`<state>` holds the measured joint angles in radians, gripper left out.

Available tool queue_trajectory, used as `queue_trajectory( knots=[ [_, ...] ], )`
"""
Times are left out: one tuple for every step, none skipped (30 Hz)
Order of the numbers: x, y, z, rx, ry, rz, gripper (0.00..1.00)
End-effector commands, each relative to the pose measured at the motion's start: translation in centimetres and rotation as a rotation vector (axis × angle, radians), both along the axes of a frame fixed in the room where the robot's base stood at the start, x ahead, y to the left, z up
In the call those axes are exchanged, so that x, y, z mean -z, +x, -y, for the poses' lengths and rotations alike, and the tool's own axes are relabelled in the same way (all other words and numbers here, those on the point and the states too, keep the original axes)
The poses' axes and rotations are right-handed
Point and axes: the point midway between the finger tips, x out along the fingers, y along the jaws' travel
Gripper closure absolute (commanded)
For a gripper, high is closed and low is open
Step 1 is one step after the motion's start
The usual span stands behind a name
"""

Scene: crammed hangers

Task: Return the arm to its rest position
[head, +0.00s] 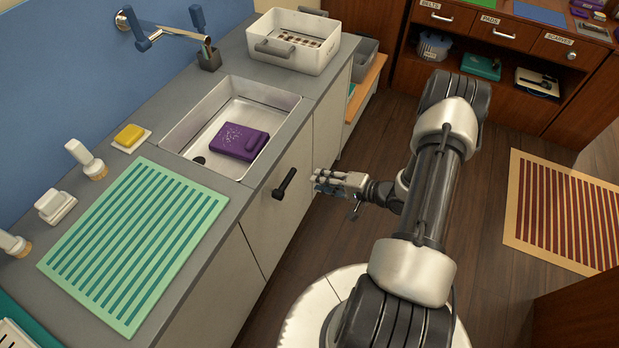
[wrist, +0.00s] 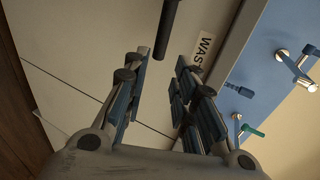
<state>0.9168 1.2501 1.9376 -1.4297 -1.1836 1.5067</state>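My arm (head: 436,190) reaches from the base over the floor toward the counter front. My gripper (head: 330,178) is in front of the cabinet door below the sink, near a black handle (head: 285,184). In the wrist view my gripper (wrist: 166,85) has its fingers spread apart with nothing between them. The black handle (wrist: 168,28) shows beyond the fingertips, and I see a gap between it and the fingers.
The counter holds a sink (head: 207,163) with a purple item (head: 239,141), a green striped mat (head: 135,240) and a white bin (head: 259,52). A wooden drawer unit (head: 510,40) stands at the back. A striped rug (head: 562,215) lies on the open floor at right.

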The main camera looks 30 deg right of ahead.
Motion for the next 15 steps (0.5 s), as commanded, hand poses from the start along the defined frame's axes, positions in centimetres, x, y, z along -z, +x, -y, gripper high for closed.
queue_trajectory(
  knots=[
    [-0.3, -0.5, 0.4, 0.003, -0.001, 0.001, 0.75],
    [-0.4, -0.8, 0.6, 0.002, -0.001, 0.0, 0.75],
    [-0.5, -1.1, 0.7, 0.003, -0.001, 0.001, 0.75],
    [-0.6, -1.2, 0.8, 0.002, -0.001, 0.0, 0.75],
    [-0.7, -1.3, 0.8, 0.001, 0.0, 0.0, 0.75],
    [-0.7, -1.5, 0.9, 0.0, 0.0, 0.0, 0.75],
    [-0.7, -1.5, 0.9, -0.001, 0.0, 0.0, 0.75],
    [-0.7, -1.6, 0.9, -0.001, 0.0, 0.0, 0.75],
    [-0.7, -1.6, 0.9, -0.001, 0.0, 0.0, 0.75],
    [-0.7, -1.6, 0.9, -0.001, 0.0, 0.0, 0.75],
    [-0.7, -1.6, 0.9, -0.001, 0.0, 0.0, 0.75],
    [-0.7, -1.6, 0.9, -0.001, 0.0, 0.0, 0.75],
    [-0.7, -1.6, 0.9, -0.001, 0.0, 0.0, 0.75],
    [-0.7, -1.6, 0.9, -0.001, 0.0, 0.0, 0.75],
    [-0.7, -1.6, 0.9, -0.001, 0.0, 0.0, 0.75]
  ],
)
